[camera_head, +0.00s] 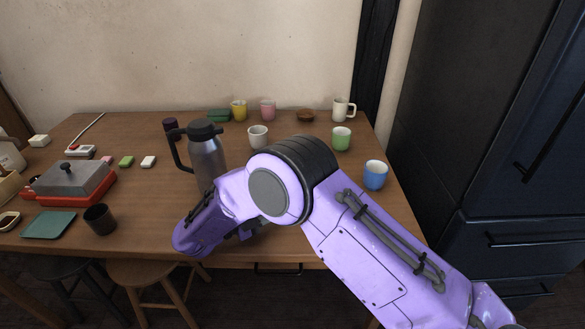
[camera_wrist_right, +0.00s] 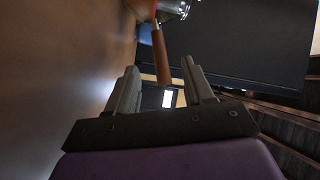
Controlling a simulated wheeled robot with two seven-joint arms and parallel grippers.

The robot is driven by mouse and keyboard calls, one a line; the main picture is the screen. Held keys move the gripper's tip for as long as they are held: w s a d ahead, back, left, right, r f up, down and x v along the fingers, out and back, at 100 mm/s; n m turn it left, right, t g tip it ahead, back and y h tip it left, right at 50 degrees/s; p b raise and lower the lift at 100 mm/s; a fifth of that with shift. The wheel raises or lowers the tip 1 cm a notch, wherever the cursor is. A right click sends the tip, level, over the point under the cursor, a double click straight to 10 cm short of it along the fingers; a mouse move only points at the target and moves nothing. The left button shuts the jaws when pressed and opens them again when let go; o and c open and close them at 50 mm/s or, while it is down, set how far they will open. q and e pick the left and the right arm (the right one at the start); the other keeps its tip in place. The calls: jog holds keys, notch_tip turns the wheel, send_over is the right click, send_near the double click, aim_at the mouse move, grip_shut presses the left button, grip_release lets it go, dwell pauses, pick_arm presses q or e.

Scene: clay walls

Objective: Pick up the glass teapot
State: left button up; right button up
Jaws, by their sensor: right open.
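I cannot make out a clearly glass teapot in the head view; my purple right arm covers part of the table. A tall grey jug (camera_head: 208,158) with a black lid and handle stands upright just behind and left of my arm. My right gripper is mostly hidden in the head view. My left gripper is out of view.
A blue cup (camera_head: 375,176), a green cup (camera_head: 341,139) and a white cup (camera_head: 258,137) stand beyond my arm. A black cup (camera_head: 100,219) and a red hot plate (camera_head: 72,190) are at left. The wooden table (camera_head: 135,185) has free room left of the jug.

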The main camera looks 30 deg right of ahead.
jog(key=d, duration=0.7)
jog(key=d+p, duration=0.1)
jog(key=d, duration=0.2)
jog(key=shift+s+d, duration=0.15)
jog(key=shift+s, duration=0.1)
jog(key=shift+c, duration=0.4)
jog(key=shift+r, duration=0.1)
grip_shut()
